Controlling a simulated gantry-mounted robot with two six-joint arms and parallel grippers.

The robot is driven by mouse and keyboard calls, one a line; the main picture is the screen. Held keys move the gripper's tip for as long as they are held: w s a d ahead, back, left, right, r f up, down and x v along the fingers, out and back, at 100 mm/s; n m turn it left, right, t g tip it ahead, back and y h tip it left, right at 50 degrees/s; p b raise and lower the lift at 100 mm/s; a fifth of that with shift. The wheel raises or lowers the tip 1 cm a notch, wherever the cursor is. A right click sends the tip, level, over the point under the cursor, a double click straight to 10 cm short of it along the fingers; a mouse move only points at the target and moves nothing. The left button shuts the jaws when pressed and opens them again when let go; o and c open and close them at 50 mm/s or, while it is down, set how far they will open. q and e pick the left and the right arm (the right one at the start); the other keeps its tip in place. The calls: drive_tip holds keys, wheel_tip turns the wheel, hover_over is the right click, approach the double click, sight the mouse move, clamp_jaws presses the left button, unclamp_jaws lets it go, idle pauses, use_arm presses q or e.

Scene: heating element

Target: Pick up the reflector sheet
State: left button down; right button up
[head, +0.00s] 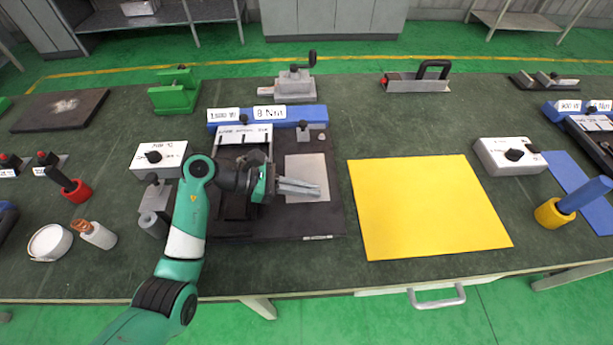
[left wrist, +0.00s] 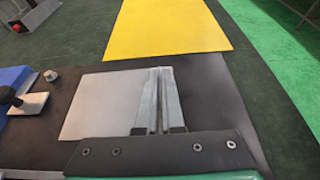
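A thin light-grey sheet, which looks like the reflector sheet (head: 307,168), lies flat on the right part of a black board (head: 327,222). It also shows in the left wrist view (left wrist: 100,105) with its right edge by my fingers. My left gripper (head: 318,190) reaches over the sheet's near part, with its fingers pointing right. In the left wrist view the two fingers (left wrist: 160,72) lie close together with nothing seen between them. Whether they touch the sheet is not clear. They hide part of it. My right gripper is not in view.
A yellow mat (head: 430,205) lies clear to the right of the board. A blue bar with labels (head: 300,116) and a small clamp (head: 304,132) stand behind the sheet. White control boxes stand left (head: 160,160) and right (head: 507,155). A grey roller fixture (head: 154,205) is beside my arm.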

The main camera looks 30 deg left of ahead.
sight(308, 181)
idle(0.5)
use_arm(q)
drive_tip(key=shift+r, duration=0.3)
wheel_tip(308, 181, up, 3)
drive_tip(key=shift+f+p, duration=0.2)
drive_tip(key=shift+p, duration=0.85)
drive_tip(key=s+d+r+p, duration=0.6)
drive_tip(key=d+r, duration=0.3)
drive_tip(key=d, duration=0.3)
drive_tip(key=shift+s+d+r, duration=0.2)
drive_tip(key=shift+d+r, duration=0.1)
drive_tip(key=shift+r, duration=0.1)
